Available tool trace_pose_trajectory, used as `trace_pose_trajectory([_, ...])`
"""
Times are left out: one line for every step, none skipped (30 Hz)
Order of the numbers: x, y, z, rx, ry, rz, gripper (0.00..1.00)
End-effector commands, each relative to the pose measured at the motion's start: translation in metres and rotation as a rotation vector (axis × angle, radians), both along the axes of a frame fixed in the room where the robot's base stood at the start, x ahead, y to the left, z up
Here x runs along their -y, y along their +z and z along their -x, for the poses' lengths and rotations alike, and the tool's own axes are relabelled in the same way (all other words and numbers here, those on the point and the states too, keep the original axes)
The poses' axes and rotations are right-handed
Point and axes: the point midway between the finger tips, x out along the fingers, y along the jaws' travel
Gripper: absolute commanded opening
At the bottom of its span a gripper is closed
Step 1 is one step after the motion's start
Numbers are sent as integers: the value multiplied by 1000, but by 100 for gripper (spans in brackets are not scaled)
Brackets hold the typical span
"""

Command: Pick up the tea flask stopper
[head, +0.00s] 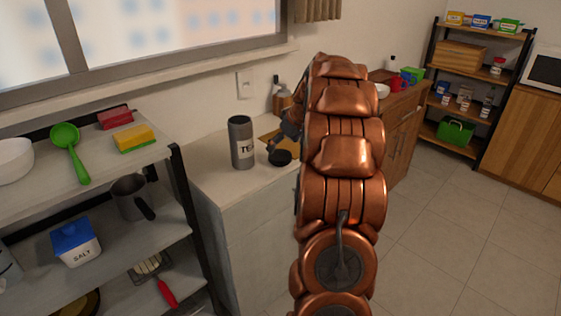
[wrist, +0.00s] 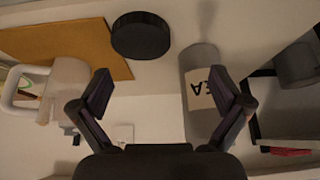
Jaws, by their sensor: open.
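The black round stopper (head: 280,158) lies on the pale countertop, just right of the grey tea flask (head: 241,142). In the wrist view the stopper (wrist: 141,36) is near the top centre, beyond my fingertips and apart from them. The flask (wrist: 205,110) shows there to its right, with its label partly hidden by my right finger. My gripper (wrist: 163,92) is open, with nothing between its fingers. In the head view my copper-coloured arm covers much of the middle, and the gripper is small and dark just above the stopper.
A tan board (wrist: 70,45) lies left of the stopper in the wrist view, with a pale mug (wrist: 65,90) by its edge. A shelf (head: 95,172) with a green ladle (head: 68,150) and salt box (head: 75,243) stands left of the counter. Floor at right is clear.

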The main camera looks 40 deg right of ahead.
Motion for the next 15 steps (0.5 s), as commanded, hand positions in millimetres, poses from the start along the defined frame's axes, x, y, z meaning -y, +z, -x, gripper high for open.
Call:
trace_pose_trajectory([12, -3, 1, 9, -5, 9, 100])
trace_pose_trajectory([16, -3, 1, 14, -6, 13, 100])
trace_pose_trajectory([21, -3, 1, 18, -7, 17, 100])
trace_pose_trajectory([23, -4, 1, 19, -6, 20, 100])
trace_pose_trajectory([25, -5, 0, 21, -6, 21, 100])
trace_pose_trajectory([26, -7, -1, 21, -6, 23, 100])
trace_pose_trajectory([26, -9, -2, 21, -6, 23, 100])
trace_pose_trajectory([26, -12, -3, 21, -5, 22, 100])
trace_pose_trajectory([26, -15, -5, 20, -5, 22, 100])
trace_pose_trajectory([26, -18, -7, 20, -5, 21, 100])
trace_pose_trajectory([26, -21, -9, 20, -6, 21, 100])
trace_pose_trajectory([26, -24, -10, 20, -7, 22, 100])
trace_pose_trajectory([26, -26, -11, 20, -7, 22, 100])
trace_pose_trajectory([26, -28, -12, 20, -7, 22, 100])
trace_pose_trajectory([26, -31, -14, 20, -7, 22, 100])
